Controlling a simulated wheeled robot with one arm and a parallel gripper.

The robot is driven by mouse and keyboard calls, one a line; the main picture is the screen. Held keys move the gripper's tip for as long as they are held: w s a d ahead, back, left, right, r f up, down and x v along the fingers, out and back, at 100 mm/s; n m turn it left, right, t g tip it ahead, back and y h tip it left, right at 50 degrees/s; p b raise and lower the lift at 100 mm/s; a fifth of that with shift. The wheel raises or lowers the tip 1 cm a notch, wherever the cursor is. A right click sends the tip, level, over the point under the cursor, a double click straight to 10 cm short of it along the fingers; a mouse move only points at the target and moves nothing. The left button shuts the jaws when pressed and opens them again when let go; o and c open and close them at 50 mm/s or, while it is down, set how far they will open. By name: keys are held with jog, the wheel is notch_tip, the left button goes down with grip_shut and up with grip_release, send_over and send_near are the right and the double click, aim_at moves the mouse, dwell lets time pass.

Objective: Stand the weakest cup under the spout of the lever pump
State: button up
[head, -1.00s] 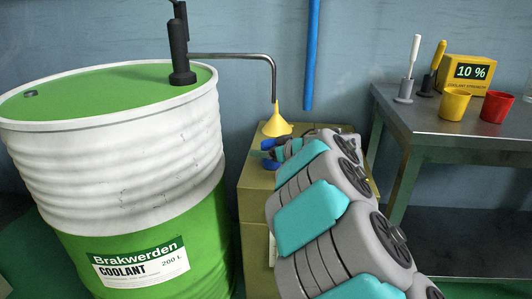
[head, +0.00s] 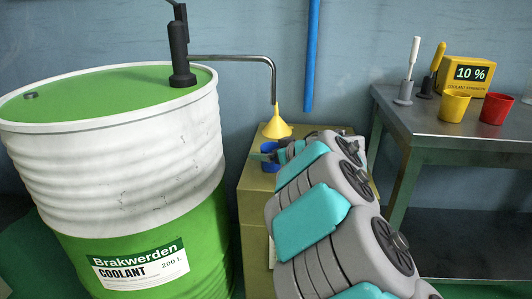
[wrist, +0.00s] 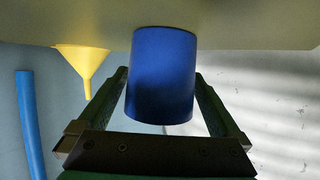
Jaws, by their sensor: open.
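A blue cup (head: 269,151) stands on the olive cabinet (head: 256,183), in front of a yellow funnel (head: 277,124). The lever pump (head: 180,55) sits on the drum, and its bent spout (head: 273,75) ends just above the funnel's narrow tip. In the wrist view, which is upside down, the blue cup (wrist: 160,75) is between the fingers of my gripper (wrist: 160,85). The gripper is open, with gaps beside the cup. A yellow cup (head: 453,106) and a red cup (head: 496,107) stand on the steel bench. My arm hides part of the cabinet.
The green and white coolant drum (head: 130,185) stands left of the cabinet. The steel bench (head: 425,125) on the right also holds a yellow display box (head: 478,75) reading 10 % and two upright tools in holders. A blue pipe (head: 312,55) runs down the wall.

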jog(key=p+v, duration=0.1)
jog(key=v, duration=0.8)
jog(key=shift+s+d+r, duration=0.15)
jog(key=shift+v, duration=0.8)
